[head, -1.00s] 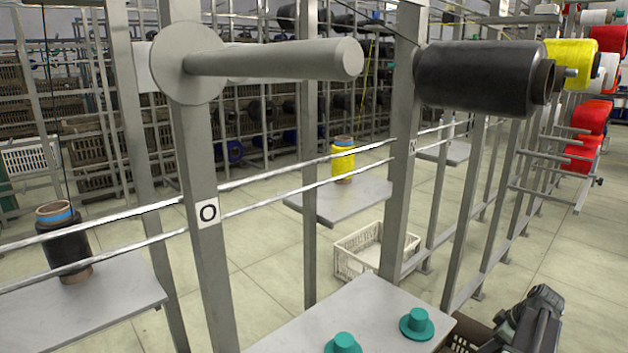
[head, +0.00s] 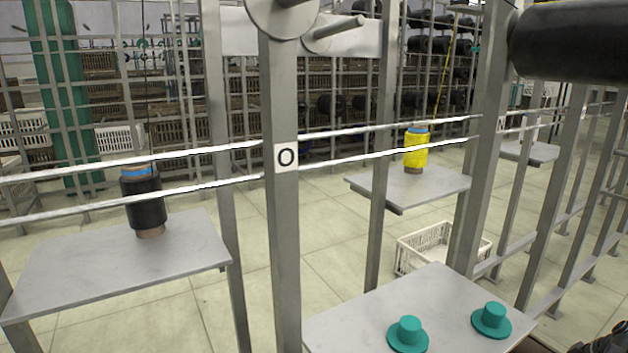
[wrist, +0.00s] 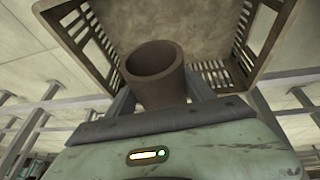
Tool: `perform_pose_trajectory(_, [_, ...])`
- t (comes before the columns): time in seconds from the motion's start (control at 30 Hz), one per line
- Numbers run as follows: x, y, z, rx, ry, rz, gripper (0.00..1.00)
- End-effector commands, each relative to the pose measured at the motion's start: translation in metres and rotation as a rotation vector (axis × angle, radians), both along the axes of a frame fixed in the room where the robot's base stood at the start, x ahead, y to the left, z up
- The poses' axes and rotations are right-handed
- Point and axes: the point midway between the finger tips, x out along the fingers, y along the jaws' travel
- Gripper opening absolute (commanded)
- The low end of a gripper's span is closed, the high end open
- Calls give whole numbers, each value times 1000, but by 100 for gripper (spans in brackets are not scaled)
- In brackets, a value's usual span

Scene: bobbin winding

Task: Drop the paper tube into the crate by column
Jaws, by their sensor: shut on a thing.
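In the wrist view my gripper (wrist: 160,95) is shut on a brown paper tube (wrist: 158,72), with a finger on each side of it. The tube's open end faces the camera. Beyond it lies a brown crate (wrist: 240,50) with slatted side walls and a bare-looking floor. The tube overlaps the crate in the picture; whether it is inside or above the rim I cannot tell. In the head view only a dark bit of my arm shows at the bottom right corner; the gripper, tube and brown crate are out of that view.
A grey post (head: 284,220) marked O stands in the head view, crossed by white rails. A table (head: 370,315) holds two teal flanged pieces (head: 409,335). A white crate (head: 425,248) sits on the floor. Tables behind carry a black bobbin (head: 148,205) and a yellow bobbin (head: 416,150).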

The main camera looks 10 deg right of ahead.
Motion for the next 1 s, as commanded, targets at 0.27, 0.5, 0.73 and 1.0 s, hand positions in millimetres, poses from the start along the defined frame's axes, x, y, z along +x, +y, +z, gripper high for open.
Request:
perform_pose_trajectory(0.27, [0,0,0,0,0,0,87])
perform_pose_trajectory(0.5, [-2,0,6,0,0,-1,87])
perform_pose_trajectory(0.73, [-14,-1,40,1,0,-2,87])
perform_pose_trajectory(1.0, [-30,-2,75,0,0,-1,87])
